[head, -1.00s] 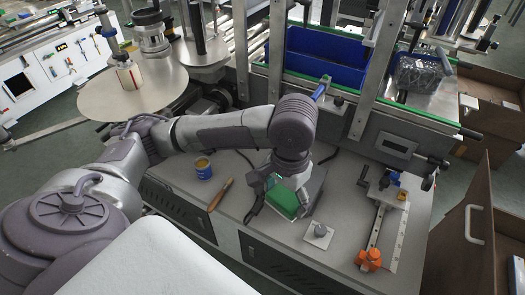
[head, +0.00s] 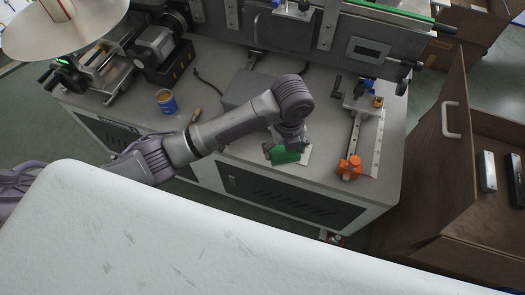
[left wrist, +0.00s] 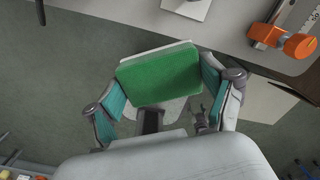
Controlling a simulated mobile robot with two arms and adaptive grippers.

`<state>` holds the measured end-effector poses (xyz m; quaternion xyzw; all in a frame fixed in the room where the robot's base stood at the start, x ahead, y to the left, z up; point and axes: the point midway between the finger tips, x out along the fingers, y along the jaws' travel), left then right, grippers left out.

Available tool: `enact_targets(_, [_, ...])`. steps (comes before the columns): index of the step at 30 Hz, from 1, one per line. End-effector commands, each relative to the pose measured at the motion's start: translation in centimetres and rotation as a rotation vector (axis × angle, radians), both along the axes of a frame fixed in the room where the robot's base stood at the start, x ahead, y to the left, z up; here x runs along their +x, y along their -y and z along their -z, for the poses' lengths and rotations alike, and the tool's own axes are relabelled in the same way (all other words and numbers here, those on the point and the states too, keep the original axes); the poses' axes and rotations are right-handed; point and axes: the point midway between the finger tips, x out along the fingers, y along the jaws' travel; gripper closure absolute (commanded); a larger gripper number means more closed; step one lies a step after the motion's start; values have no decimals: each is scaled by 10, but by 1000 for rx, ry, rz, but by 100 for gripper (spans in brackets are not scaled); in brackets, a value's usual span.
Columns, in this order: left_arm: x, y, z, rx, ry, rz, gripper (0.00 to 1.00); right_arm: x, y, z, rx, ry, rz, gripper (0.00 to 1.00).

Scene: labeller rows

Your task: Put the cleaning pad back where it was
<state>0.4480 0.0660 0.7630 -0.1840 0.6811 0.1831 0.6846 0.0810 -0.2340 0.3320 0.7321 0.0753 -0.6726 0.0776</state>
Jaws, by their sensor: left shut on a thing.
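The cleaning pad is a green block (head: 285,157) with a pale layer along one edge. My left gripper (head: 286,150) is shut on it, above the front part of the grey bench in the head view. In the left wrist view the pad (left wrist: 160,76) sits between the two teal-lined fingers, with floor behind it and the bench edge beyond. A small pale square plate (head: 306,155) is partly hidden behind the pad; it also shows at the top of the left wrist view (left wrist: 188,6). My right gripper is not in view.
A grey box (head: 245,90) stands on the bench behind my left arm. A blue-and-yellow can (head: 166,101) and a wooden handle (head: 196,116) are to the left. A scale rail (head: 367,140) with an orange clamp (head: 349,168) lies to the right. A brown door (head: 448,165) stands open.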

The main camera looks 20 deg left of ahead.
Motion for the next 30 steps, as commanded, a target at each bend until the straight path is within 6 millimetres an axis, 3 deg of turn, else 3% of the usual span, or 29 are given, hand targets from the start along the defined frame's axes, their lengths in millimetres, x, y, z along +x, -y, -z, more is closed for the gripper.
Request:
enact_targets(4, [0, 6, 12, -1, 1, 134, 46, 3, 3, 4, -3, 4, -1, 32])
enact_targets(7, [4, 0, 19, 3, -1, 163, 46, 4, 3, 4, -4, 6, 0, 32])
enact_targets(21, [64, -74, 76, 1, 0, 166, 46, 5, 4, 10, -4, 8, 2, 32])
enact_targets(26, [71, -84, 83, 0, 1, 168, 46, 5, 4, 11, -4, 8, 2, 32])
enact_targets(30, [71, -84, 101, -1, -3, 169, 46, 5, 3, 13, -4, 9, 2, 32])
